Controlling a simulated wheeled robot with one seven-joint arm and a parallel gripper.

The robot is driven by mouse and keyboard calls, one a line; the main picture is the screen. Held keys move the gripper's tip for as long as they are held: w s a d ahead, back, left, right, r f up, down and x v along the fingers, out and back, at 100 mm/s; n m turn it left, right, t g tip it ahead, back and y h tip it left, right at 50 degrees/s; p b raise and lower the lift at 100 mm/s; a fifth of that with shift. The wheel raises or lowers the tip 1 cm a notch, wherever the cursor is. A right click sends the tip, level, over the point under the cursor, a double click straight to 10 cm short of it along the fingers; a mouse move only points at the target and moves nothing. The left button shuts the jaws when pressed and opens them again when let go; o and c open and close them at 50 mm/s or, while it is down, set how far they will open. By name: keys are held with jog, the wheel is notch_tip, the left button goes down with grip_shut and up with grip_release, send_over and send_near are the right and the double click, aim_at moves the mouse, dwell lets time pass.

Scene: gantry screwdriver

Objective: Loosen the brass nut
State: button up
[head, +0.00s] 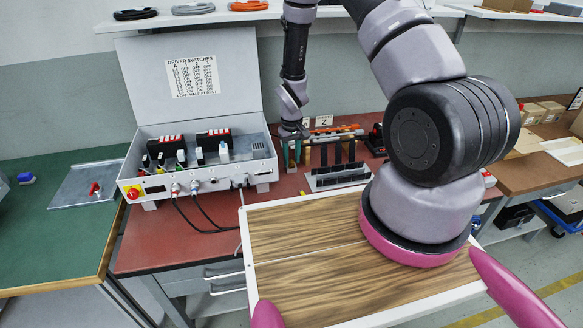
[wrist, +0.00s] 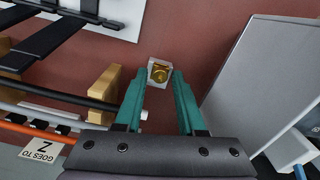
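The brass nut (wrist: 160,73) shows in the wrist view, seated on a small pale square block (wrist: 153,83) over the red-brown bench top. My gripper (wrist: 163,72) has two teal fingers, set apart with a clear gap between them. The fingertips are on either side of the block in the picture; I cannot tell whether they touch it or stop short above it. In the head view my gripper (head: 291,158) points down between the open control box and the tool rack. The nut is hidden in that view.
The open control box (head: 215,184) with switches and cables stands left of my gripper. A rack with black bars (head: 338,176) stands to the right. In the wrist view, a wooden block (wrist: 104,93), black and orange rods and a "GOES TO Z" label (wrist: 40,151) lie left of the fingers.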

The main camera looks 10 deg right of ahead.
jog(key=m, duration=0.4)
jog(key=shift+m, duration=0.4)
jog(key=m, duration=1.6)
jog(key=shift+m, duration=0.3)
jog(key=m, duration=0.4)
jog(key=shift+m, duration=0.4)
grip_shut()
jog(key=n, duration=0.5)
jog(key=shift+n, duration=0.4)
jog(key=n, duration=1.9)
grip_release()
